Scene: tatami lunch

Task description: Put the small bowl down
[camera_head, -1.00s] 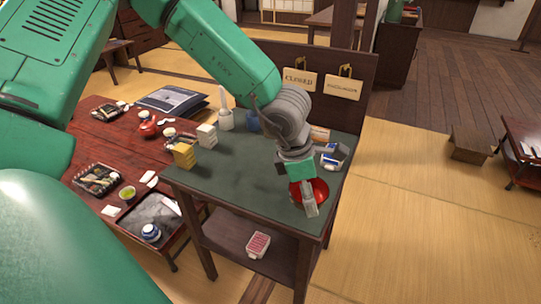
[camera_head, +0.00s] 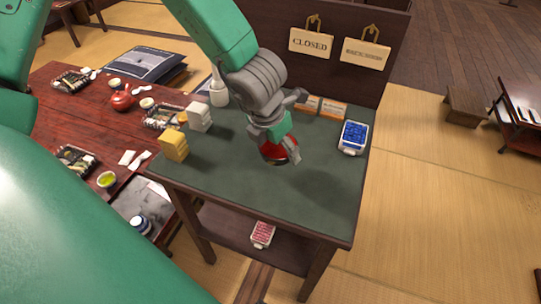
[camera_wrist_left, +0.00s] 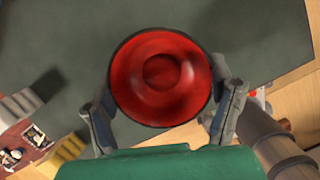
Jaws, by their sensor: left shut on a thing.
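The small bowl (camera_head: 283,149) is red with a dark rim. My left gripper (camera_head: 279,140) is shut on it over the middle of the green-topped stand (camera_head: 240,185). In the left wrist view the bowl (camera_wrist_left: 160,72) sits between the two fingers of the left gripper (camera_wrist_left: 163,88), with its round inside facing the camera. A shadow lies on the green top to the right of the bowl, and the bowl seems to be above the surface, though the gap is hard to judge. My right gripper is not in view.
A yellow block stack (camera_head: 173,146) and a white block stack (camera_head: 199,117) stand at the left of the top. A blue-filled box (camera_head: 353,138) and small orange-and-white boxes (camera_head: 332,110) are at the back right. The front and right of the top are clear.

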